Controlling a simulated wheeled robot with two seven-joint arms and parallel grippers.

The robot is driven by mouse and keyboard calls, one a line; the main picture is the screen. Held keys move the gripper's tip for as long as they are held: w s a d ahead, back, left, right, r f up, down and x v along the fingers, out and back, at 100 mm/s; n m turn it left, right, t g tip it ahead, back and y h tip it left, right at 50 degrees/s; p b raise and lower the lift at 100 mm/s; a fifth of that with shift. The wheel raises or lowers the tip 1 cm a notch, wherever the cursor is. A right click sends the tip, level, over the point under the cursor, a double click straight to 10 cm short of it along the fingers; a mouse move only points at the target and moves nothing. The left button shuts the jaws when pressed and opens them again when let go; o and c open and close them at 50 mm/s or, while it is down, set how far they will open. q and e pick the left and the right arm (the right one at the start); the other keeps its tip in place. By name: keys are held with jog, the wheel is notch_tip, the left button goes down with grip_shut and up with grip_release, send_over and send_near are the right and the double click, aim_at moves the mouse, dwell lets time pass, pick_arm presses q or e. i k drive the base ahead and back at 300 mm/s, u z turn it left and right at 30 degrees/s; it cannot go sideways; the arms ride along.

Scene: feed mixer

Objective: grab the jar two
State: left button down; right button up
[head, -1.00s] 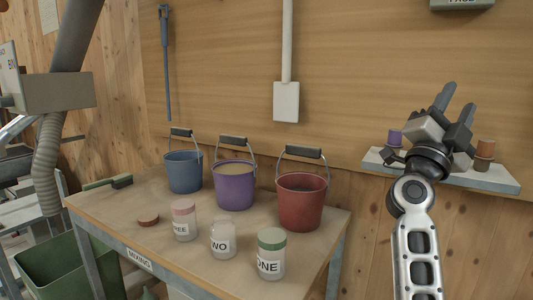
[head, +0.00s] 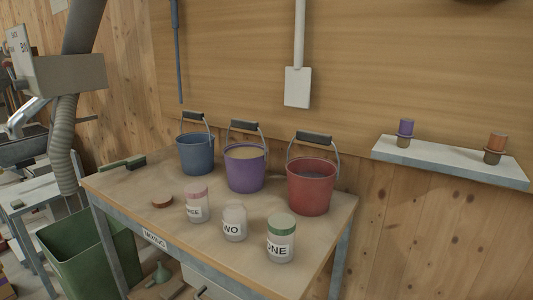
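Jar two (head: 234,223) is a small clear jar with a label reading "WO" in part, standing upright on the mixing table (head: 172,219) near its front edge. No coloured lid shows on it. Jar three (head: 196,205), with a pink lid, stands to its left. Jar one (head: 281,240), with a green lid, stands to its right. A loose brown-red lid (head: 162,202) lies on the table left of jar three. Neither of my grippers is in view.
Blue (head: 196,155), purple (head: 245,172) and red (head: 311,190) buckets with raised handles stand behind the jars. A brush (head: 123,163) lies at the table's back left. A wall shelf (head: 448,161) holds two small items. A green bin (head: 85,255) stands at left.

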aim_at(234, 214)
jog(key=z, duration=2.35)
jog(key=k, duration=2.2)
jog(key=u, duration=1.3)
